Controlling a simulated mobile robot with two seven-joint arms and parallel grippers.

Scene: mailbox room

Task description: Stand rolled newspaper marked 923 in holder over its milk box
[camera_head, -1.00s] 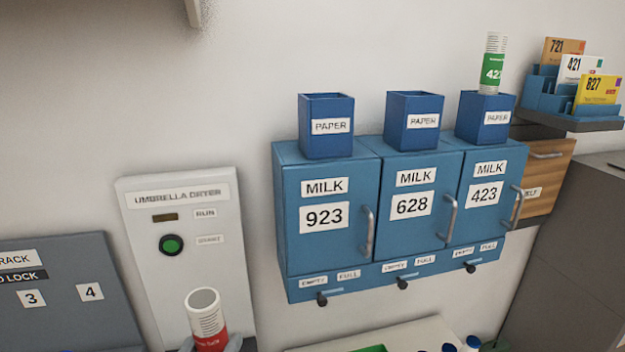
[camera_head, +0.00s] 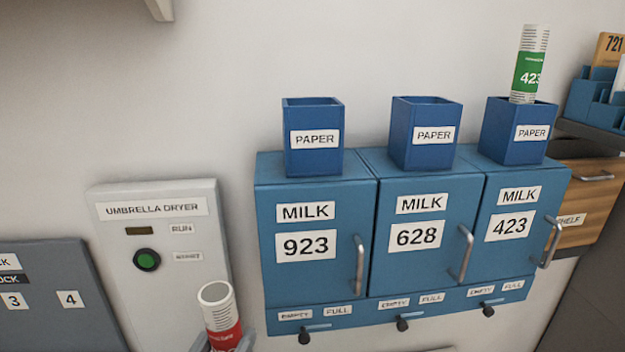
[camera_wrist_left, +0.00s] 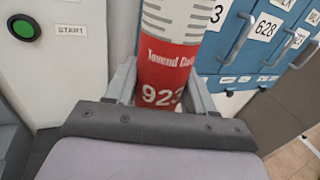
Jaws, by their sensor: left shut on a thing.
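My left gripper (camera_head: 224,345) is shut on a rolled newspaper (camera_head: 216,296) with a red band, upright at the bottom of the head view. In the left wrist view the newspaper (camera_wrist_left: 166,62) stands between my fingers (camera_wrist_left: 160,85), and its red band reads 923. The blue PAPER holder (camera_head: 314,160) stands on top of the milk box marked 923 (camera_head: 346,262). Its open top faces up and it looks empty. The newspaper is left of this milk box and lower than the holder. My right gripper is not in view.
Beside it are milk boxes 628 (camera_head: 420,265) and 423 (camera_head: 510,255) with PAPER holders. The last holder (camera_head: 515,145) contains a green-banded newspaper (camera_head: 530,70). An umbrella dryer (camera_head: 160,240) is on the left wall. Door handles stick out. The wall above the holders is clear.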

